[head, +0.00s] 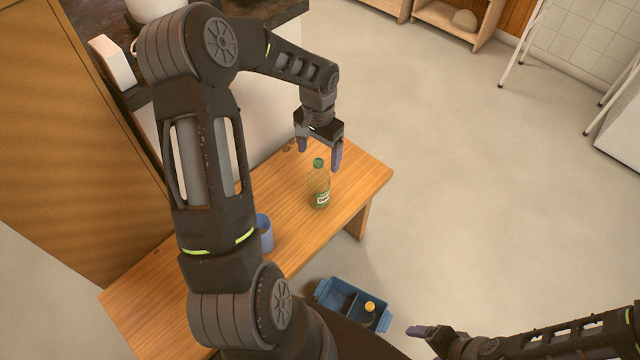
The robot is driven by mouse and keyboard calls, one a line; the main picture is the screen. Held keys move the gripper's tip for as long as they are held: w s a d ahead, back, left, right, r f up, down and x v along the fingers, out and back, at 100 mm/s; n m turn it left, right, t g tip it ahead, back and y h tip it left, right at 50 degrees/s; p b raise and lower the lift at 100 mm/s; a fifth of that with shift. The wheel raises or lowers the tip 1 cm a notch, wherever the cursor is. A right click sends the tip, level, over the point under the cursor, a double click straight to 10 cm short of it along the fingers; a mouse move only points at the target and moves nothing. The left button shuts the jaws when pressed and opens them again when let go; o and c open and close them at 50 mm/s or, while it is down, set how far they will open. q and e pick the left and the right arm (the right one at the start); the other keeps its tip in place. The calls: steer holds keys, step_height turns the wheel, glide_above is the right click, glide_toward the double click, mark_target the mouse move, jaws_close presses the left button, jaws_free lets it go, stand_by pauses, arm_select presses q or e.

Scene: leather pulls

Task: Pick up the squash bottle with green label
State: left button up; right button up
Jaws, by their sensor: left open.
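The squash bottle (319,188) is clear with a green cap and a green label. It stands upright on the wooden bench (365,178), near its right end. My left gripper (319,158) is open and points down at the bottle's cap. Its two purple fingers show to the left and right of the cap, and nothing is held between them. I cannot tell from this view how far the fingers are from the cap. My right gripper (418,331) is low at the right, away from the bench, and whether it is open does not show.
A blue cup (264,233) stands on the bench, partly behind my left arm. A blue divided crate (330,293) with a yellow-topped item (369,307) is below the bench's front edge. A wooden cabinet (60,120) is at the left.

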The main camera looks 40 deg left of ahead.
mark_target(319, 170)
arm_select(q)
steer(key=shift+f, duration=1.35)
steer(key=shift+w+a+f, duration=0.1)
steer(key=shift+f, duration=2.5)
jaws_close()
